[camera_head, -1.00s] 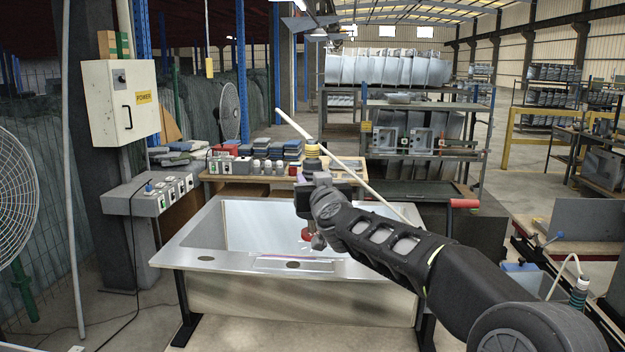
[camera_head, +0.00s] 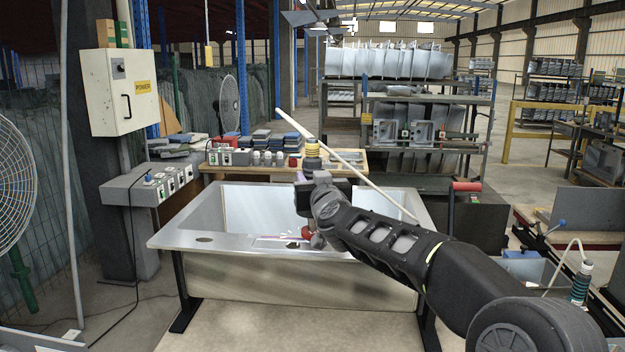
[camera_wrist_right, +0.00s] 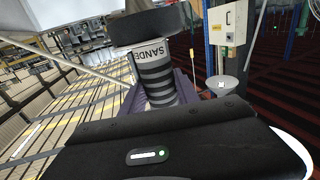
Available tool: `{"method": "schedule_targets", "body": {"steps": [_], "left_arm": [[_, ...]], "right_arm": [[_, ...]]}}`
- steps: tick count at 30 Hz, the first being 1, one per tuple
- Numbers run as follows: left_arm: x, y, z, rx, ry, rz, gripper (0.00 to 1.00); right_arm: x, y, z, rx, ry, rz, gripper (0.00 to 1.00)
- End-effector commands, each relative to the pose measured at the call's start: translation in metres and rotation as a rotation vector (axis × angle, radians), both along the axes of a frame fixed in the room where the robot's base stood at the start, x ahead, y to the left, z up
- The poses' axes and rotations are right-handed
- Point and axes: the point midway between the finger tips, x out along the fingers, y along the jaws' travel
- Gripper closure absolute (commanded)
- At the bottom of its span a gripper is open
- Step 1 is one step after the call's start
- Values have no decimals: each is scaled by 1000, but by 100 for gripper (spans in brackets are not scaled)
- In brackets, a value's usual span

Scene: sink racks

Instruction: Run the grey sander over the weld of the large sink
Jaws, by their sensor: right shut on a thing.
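The large sink (camera_head: 178,240) is a steel basin in a wide flat rim, on a stand with dark legs in the middle of the head view. A coloured, shiny strip that looks like the weld (camera_head: 275,242) lies on its front rim. My left gripper is out of view.
Another tool with a teal-banded body (camera_head: 580,284) stands at the right.

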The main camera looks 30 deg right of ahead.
Motion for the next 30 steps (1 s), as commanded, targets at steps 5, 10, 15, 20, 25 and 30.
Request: {"method": "schedule_targets", "body": {"steps": [5,10,15,20,25,30], "left_arm": [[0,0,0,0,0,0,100],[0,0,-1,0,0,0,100],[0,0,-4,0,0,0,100],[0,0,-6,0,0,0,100],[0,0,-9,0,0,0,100],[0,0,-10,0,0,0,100]], "right_arm": [[-1,0,3,-2,-6,-1,100],[0,0,2,-2,-6,-1,100],[0,0,-1,-2,-6,-1,100],[0,0,-4,-2,-6,-1,100],[0,0,-7,-2,-6,-1,100],[0,0,-9,-2,-6,-1,100]]}}
